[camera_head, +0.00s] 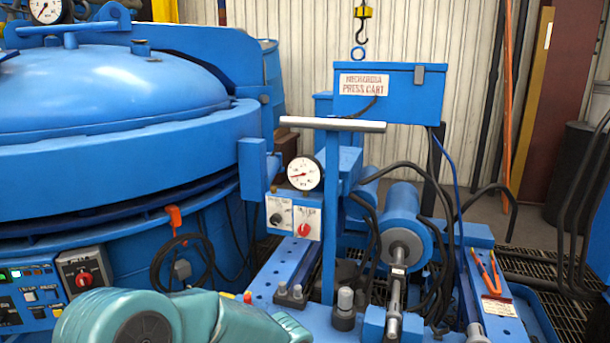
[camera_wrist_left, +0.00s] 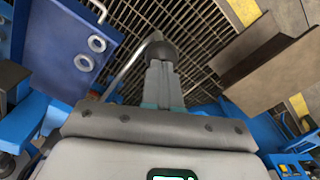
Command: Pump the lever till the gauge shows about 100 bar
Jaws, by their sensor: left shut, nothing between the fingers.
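A round white gauge (camera_head: 305,173) with a red needle sits on the press cart in the head view. Its needle points left and slightly down; the numbers are too small to read. In the left wrist view a bent metal rod (camera_wrist_left: 127,68), which looks like the lever, runs up to a dark rounded end. My left gripper (camera_wrist_left: 163,72) is shut and empty, its tips at or close to that dark end; I cannot tell whether they touch. In the head view only my teal left arm shows, at the bottom left. My right gripper is not in view.
The blue cart carries a T-shaped post (camera_head: 329,190), a grey-ended cylinder (camera_head: 403,225), hoses and orange-handled pliers (camera_head: 487,272). A large blue furnace (camera_head: 110,165) stands at left. A crane hook (camera_head: 358,40) hangs behind. Floor grating (camera_wrist_left: 190,25) shows below the left gripper.

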